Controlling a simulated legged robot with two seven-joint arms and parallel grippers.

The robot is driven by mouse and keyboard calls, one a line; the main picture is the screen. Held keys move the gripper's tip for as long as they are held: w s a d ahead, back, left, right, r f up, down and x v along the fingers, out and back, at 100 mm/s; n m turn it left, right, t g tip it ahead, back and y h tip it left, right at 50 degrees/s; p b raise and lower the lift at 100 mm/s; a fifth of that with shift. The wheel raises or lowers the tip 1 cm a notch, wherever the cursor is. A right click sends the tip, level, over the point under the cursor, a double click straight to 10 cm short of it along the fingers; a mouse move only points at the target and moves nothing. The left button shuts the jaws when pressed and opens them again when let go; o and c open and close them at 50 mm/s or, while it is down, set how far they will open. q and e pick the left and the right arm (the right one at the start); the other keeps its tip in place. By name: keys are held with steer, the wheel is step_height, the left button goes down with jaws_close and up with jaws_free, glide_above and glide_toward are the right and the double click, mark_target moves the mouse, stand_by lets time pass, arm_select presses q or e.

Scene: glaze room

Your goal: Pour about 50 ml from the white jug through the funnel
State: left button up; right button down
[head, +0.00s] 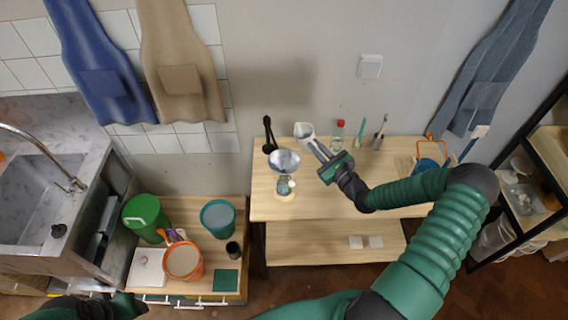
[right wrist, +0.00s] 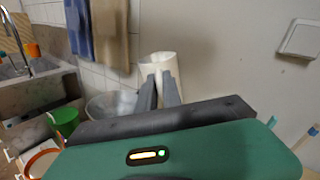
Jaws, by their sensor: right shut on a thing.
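The white jug (head: 304,130) is held in the air just behind and right of the funnel. In the right wrist view the jug (right wrist: 158,62) shows beyond my fingertips. My right gripper (head: 320,151) is shut on the jug. The grey funnel (head: 285,158) sits in a clear glass vessel (head: 284,187) on the wooden table (head: 330,200); the funnel also shows in the right wrist view (right wrist: 108,104). I see no stream from the jug, and its liquid level cannot be made out. My left gripper (head: 125,304) is at the bottom left, dark and partly cut off.
A red-capped bottle (head: 337,133) and brushes (head: 380,133) stand behind the arm. A black utensil (head: 268,135) is left of the jug. A low cabinet at left holds a green bucket (head: 146,217), an orange bucket (head: 183,261) and a teal bucket (head: 217,218).

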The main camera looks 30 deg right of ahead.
step_height(320, 180, down, 9)
steer(key=d+m+b, duration=0.2)
steer(key=m+b, duration=0.1)
steer(key=b, duration=0.4)
steer(key=shift+m, duration=0.3)
steer(key=shift+d, duration=0.15)
stand_by(1.6)
